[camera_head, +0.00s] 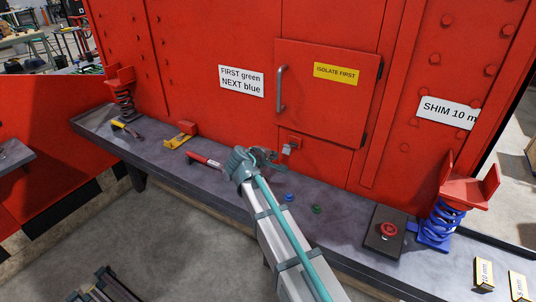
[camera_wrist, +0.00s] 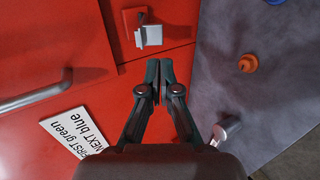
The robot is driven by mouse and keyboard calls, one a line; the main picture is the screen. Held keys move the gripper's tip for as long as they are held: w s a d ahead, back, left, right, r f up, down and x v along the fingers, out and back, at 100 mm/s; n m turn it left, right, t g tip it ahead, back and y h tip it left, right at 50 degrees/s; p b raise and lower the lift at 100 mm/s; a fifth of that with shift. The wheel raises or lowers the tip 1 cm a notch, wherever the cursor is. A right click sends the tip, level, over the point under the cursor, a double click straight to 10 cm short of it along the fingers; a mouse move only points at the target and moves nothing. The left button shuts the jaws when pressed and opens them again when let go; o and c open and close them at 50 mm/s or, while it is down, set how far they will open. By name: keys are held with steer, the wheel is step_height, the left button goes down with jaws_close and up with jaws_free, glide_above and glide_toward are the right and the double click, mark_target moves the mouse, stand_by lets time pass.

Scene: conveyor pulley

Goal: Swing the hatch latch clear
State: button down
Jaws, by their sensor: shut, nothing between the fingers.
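The red hatch (camera_head: 325,115) is closed flat against the red wall, with a grey bar handle (camera_head: 281,88) on its left side. The hatch latch (camera_head: 289,148), a pale grey plate on a small red block, sits at the hatch's lower left edge. In the wrist view the latch (camera_wrist: 148,36) lies just beyond my fingertips. My gripper (camera_wrist: 158,66) is shut and empty, its tips apart from the latch in that view. In the head view my gripper (camera_head: 272,159) is just left of and below the latch, partly hidden by my wrist.
Below is a grey bench holding a red-handled tool (camera_head: 205,160), a blue knob (camera_head: 288,197), a green knob (camera_head: 315,209) and a red button box (camera_head: 386,232). An orange knob (camera_wrist: 247,64) shows in the wrist view. A blue spring stand (camera_head: 447,210) stands right.

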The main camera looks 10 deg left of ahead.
mark_target(285, 153)
steer(key=p+x, duration=0.2)
steer(key=x, duration=0.6)
steer(key=shift+d, duration=0.1)
steer(key=shift+f, duration=0.1)
